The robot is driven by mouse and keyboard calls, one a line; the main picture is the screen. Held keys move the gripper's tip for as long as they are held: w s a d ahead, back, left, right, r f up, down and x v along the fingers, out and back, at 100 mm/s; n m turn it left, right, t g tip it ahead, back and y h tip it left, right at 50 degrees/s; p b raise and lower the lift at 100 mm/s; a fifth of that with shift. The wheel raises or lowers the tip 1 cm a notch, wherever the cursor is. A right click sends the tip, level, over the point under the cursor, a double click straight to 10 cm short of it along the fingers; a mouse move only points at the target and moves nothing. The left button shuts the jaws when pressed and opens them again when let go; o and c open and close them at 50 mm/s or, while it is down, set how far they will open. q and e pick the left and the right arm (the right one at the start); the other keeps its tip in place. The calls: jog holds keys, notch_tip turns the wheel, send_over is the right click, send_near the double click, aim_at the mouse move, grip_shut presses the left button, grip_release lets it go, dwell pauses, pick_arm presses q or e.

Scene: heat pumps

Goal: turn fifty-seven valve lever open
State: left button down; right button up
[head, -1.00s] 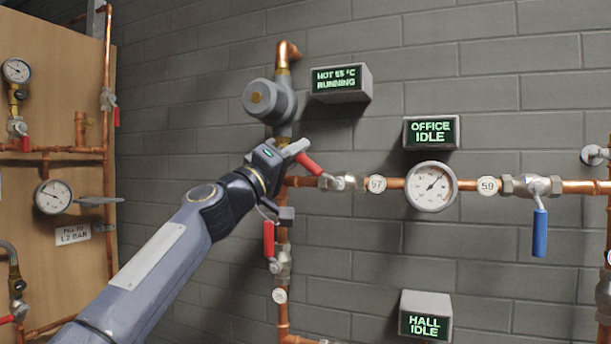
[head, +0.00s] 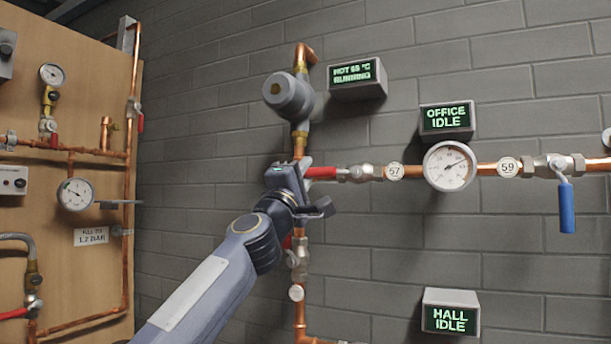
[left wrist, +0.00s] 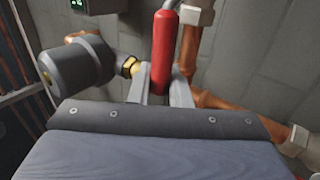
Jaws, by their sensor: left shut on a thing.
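The valve tagged 57 (head: 358,173) sits on the horizontal copper pipe, left of the round gauge, with its white tag (head: 394,171) beside it. Its red lever (head: 323,172) points left, nearly in line with the pipe. My left gripper (head: 302,170) is at the lever's free end and is shut on it. In the left wrist view the red lever grip (left wrist: 163,50) stands between the two fingers (left wrist: 163,92). My left gripper and arm hide part of the pipe junction. My right gripper is not in view.
A grey pump (head: 289,96) is above the gripper. A lower valve with a red lever (head: 298,262) is partly hidden behind my arm. A gauge (head: 449,166) and a blue-lever valve (head: 566,205) are to the right. Display boxes read OFFICE IDLE (head: 447,118) and HALL IDLE (head: 450,318).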

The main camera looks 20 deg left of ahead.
pick_arm(q)
jog(key=shift+w+f, duration=0.1)
jog(key=shift+f, duration=0.15)
jog(key=c, duration=1.7)
grip_release()
jog(key=o, duration=0.3)
jog(key=shift+r, duration=0.1)
jog(key=b+v, duration=0.5)
jog(key=v, duration=0.3)
